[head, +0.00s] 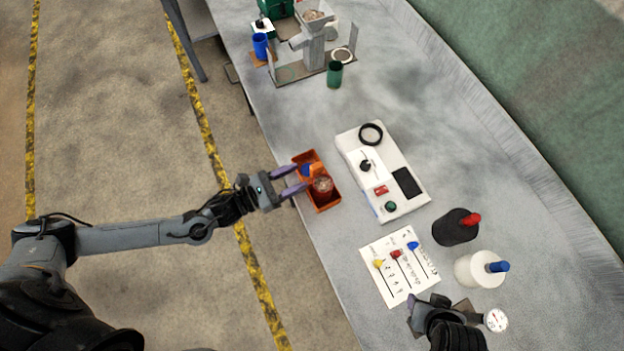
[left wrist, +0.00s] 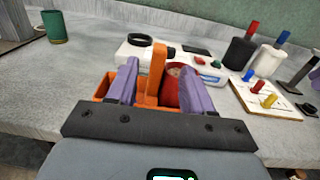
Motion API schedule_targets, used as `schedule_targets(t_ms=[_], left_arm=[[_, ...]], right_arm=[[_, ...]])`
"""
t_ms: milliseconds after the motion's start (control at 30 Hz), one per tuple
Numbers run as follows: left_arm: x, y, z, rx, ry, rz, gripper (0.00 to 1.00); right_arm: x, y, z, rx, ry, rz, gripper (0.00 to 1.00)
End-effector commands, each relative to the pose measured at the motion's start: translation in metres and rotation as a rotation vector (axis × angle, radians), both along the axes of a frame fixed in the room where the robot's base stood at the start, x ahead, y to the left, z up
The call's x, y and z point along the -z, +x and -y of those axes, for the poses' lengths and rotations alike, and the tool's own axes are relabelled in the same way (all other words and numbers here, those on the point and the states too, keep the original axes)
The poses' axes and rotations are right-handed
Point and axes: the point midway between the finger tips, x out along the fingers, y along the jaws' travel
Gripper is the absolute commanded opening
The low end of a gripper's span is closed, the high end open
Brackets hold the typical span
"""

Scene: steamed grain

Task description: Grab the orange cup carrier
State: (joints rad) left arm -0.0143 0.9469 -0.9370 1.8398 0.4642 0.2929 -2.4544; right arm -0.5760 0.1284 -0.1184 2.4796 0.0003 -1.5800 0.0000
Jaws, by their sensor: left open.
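The orange cup carrier (head: 331,203) sits near the workbench's left edge in the head view. It is an open box with an upright middle handle, which shows in the left wrist view (left wrist: 155,72). A red cup (head: 323,187) with pale contents stands in its near compartment. A small blue patch shows by the handle. My left gripper (head: 300,178) is open at the carrier's left side. In the left wrist view its purple fingers (left wrist: 158,66) stand either side of the handle, with a gap. The right finger partly hides the red cup (left wrist: 171,88).
A white scale-like device (head: 400,205) lies right of the carrier. A white peg board (head: 385,285), a black bottle (head: 452,228) and a white bottle (head: 473,270) stand nearer. A dark gauge fixture (head: 496,320) is at bottom right. A green cup (head: 335,75) stands farther back.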

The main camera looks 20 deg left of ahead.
Motion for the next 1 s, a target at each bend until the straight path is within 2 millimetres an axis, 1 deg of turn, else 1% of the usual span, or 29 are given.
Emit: schedule_targets(t_ms=[33,100,400,700,800,1000], left_arm=[[-0.001,0.007,0.004,-0.002,-0.001,0.002,0.51],[-0.001,0.013,0.009,-0.002,-0.001,0.001,0.51],[0.0,0.027,0.02,-0.001,-0.002,-0.001,0.51],[0.003,0.056,0.042,-0.002,-0.002,0.0,0.51],[0.003,0.061,0.046,-0.001,-0.002,-0.002,0.51],[0.004,0.062,0.047,-0.001,-0.001,-0.002,0.51]], right_arm=[[-0.001,0.0,-0.001,0.0,0.002,0.0,0.51],[-0.002,0.0,-0.001,0.001,0.004,-0.001,0.51],[-0.002,-0.002,-0.003,0.004,0.01,-0.004,0.51],[-0.006,-0.002,-0.004,0.007,0.014,-0.005,0.51],[-0.006,-0.002,-0.004,0.006,0.014,-0.005,0.51],[-0.006,-0.002,-0.003,0.003,0.01,-0.005,0.51]])
